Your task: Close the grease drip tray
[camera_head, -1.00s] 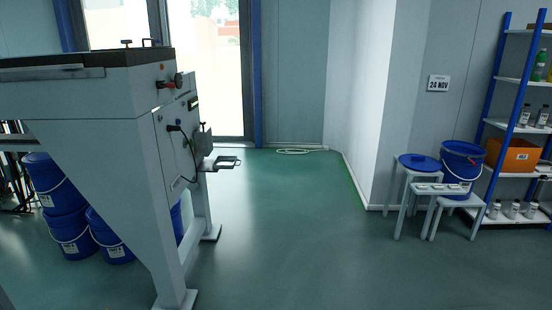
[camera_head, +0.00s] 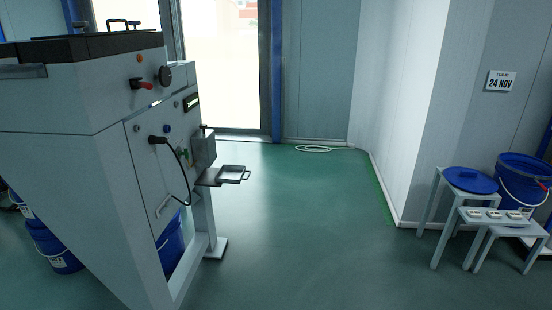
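A small dark tray (camera_head: 232,174), which looks like the grease drip tray, sticks out to the right from the grey machine (camera_head: 75,150) at the left. It appears pulled out, below a small grey box (camera_head: 203,150) on the machine's side panel. How far its inner end goes into the machine is hard to tell. Neither of my grippers shows in the head view.
Blue buckets (camera_head: 52,248) stand under the machine. Green floor (camera_head: 300,235) is clear between the machine and the stools (camera_head: 485,220) at the right, which bear a blue lid (camera_head: 470,180). A white coiled hose (camera_head: 315,149) lies by the back wall.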

